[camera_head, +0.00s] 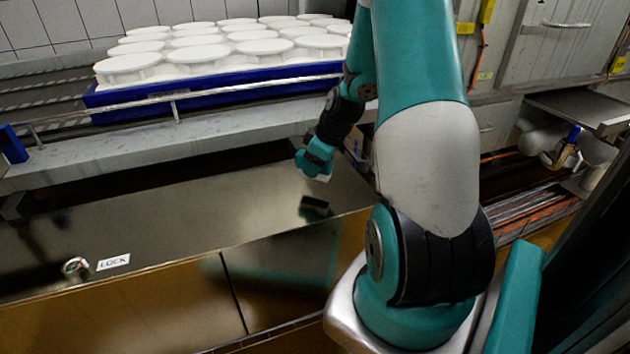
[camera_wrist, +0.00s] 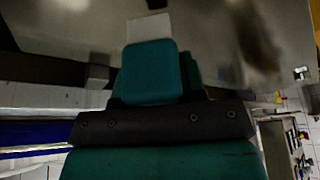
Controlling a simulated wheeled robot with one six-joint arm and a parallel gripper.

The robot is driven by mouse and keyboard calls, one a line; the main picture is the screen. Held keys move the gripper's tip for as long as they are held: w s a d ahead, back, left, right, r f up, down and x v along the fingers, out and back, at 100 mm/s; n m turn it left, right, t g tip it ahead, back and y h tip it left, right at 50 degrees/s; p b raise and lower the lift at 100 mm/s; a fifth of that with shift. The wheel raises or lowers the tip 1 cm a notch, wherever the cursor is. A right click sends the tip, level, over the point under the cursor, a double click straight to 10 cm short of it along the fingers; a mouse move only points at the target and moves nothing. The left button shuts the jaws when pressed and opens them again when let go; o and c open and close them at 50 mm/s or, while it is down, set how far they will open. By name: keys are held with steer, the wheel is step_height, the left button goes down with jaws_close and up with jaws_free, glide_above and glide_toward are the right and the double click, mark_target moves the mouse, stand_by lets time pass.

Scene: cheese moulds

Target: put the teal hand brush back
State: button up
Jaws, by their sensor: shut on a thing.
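My gripper (camera_head: 316,165) hangs low over the dark shiny counter top, left of my big teal arm link. It is shut on the teal hand brush, which is mostly hidden by the jaws. A pale part of the brush (camera_head: 324,178) shows just under the fingertips, apparently close above the counter. In the wrist view the teal finger block of my gripper (camera_wrist: 152,72) fills the middle, with a pale piece of the brush (camera_wrist: 150,30) beyond it. The brush's exact tilt, and whether it touches the counter, I cannot tell.
A blue tray (camera_head: 215,96) with several white round moulds (camera_head: 195,52) stands on the ledge behind a metal rail (camera_head: 175,97). Pipes and cabinets lie at right.

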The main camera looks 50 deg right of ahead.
steer(key=shift+f+b, duration=0.4)
steer(key=shift+f, duration=1.7)
steer(key=shift+f, duration=0.2)
steer(key=o, duration=1.1)
